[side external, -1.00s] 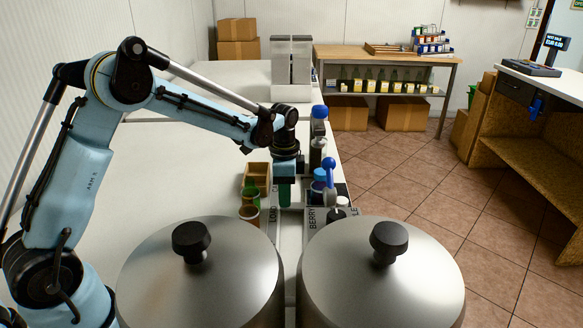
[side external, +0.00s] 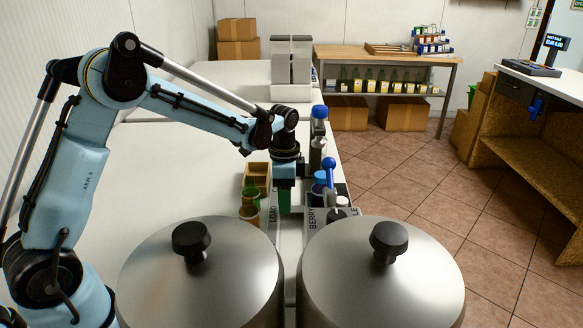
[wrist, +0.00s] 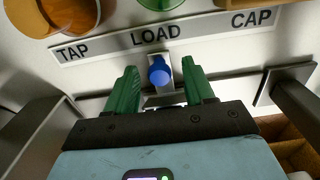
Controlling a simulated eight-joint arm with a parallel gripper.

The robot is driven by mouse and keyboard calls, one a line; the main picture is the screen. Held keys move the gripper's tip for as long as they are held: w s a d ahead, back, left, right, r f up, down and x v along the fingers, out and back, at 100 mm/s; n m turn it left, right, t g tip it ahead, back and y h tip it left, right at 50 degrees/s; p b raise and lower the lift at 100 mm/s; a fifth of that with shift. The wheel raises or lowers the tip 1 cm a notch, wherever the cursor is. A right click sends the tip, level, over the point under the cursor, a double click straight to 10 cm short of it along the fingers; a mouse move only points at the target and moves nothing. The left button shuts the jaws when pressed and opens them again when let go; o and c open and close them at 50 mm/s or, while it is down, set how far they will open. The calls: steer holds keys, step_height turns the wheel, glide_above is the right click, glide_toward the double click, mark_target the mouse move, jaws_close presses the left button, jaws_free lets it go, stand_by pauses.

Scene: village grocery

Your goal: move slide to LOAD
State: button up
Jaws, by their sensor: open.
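A blue round knob (wrist: 159,71), which looks like the slide's handle, stands on a pale metal piece below a white label strip (wrist: 100,47). The strip reads TAP at left, LOAD in the middle and CAP at right. The knob is close to the word LOAD, just below and slightly right of its middle. My gripper (wrist: 160,82) is open, with a green finger on each side of the knob and visible gaps. In the side view my gripper (side external: 284,198) points down beside the LOAD label (side external: 272,217); the knob is hidden there.
Two large steel lidded pots (side external: 200,275) fill the front. A wooden box (side external: 257,175) and brown and green cups (side external: 249,209) stand left of my gripper.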

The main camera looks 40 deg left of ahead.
steer(key=shift+r, duration=3.4)
steer(key=shift+s+d+r, duration=0.1)
steer(key=shift+s+r, duration=0.2)
steer(key=shift+r, duration=0.05)
steer(key=s+d+r+n+t, duration=0.1)
steer(key=s+d+n+t, duration=0.1)
steer(key=s, duration=0.6)
steer(key=s+d+r+n+t, duration=0.1)
steer(key=s+r+n+t, duration=0.1)
steer(key=s+n+t, duration=0.3)
steer(key=s+n, duration=0.2)
steer(key=s, duration=0.1)
steer(key=shift+d, duration=0.35)
